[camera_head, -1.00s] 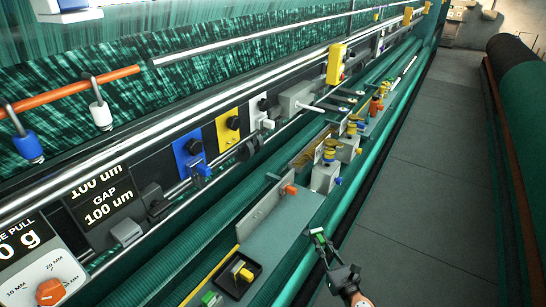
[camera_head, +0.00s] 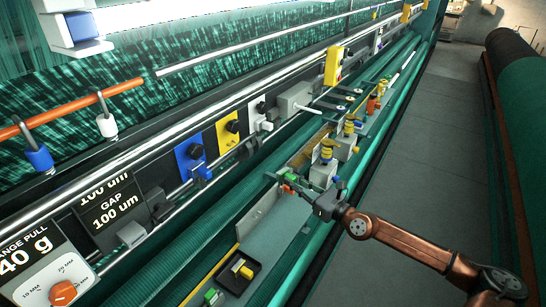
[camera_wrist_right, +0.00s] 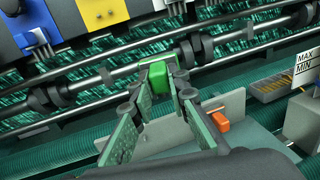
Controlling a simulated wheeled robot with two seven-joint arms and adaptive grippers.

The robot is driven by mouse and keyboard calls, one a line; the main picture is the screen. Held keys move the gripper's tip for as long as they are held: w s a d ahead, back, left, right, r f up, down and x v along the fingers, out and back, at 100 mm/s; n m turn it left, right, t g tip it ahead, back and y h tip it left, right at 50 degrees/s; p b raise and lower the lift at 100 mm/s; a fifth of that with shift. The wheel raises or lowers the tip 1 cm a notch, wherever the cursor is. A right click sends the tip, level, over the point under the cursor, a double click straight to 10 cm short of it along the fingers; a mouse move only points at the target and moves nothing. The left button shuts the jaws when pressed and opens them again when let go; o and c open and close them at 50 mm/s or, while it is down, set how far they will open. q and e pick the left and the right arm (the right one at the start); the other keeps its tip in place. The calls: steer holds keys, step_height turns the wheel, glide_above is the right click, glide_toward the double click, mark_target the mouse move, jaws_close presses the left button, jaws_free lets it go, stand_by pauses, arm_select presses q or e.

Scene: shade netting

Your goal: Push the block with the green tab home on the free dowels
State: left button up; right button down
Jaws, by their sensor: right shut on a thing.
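My right gripper (camera_head: 297,187) reaches in from the right over the grey shelf of the machine, and its fingers are closed. In the right wrist view the fingertips (camera_wrist_right: 155,88) meet on the block with the green tab (camera_wrist_right: 157,76); only its green part shows clearly, and the fingers hide the rest. In the head view a small bit of the green tab (camera_head: 288,187) shows at the gripper tip. An orange tab (camera_wrist_right: 221,120) sits just right of the fingers on a grey upright plate. I cannot make out the free dowels. My left gripper is not in view.
A black tray (camera_head: 226,281) with a yellow piece stands at the near end of the shelf, with another green piece (camera_head: 213,297) beside it. The floor (camera_head: 430,140) at right is clear.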

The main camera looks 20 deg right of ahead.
steer(key=w+a+r+n+g+y+p, duration=0.2)
steer(key=w+a+r+y+p, duration=0.1)
steer(key=a+r, duration=0.7)
steer(key=shift+w+p, duration=0.7)
steer(key=shift+w, duration=0.2)
steer(key=p+x, duration=0.1)
steer(key=x, duration=0.3)
steer(key=shift+x, duration=1.25)
stand_by(1.1)
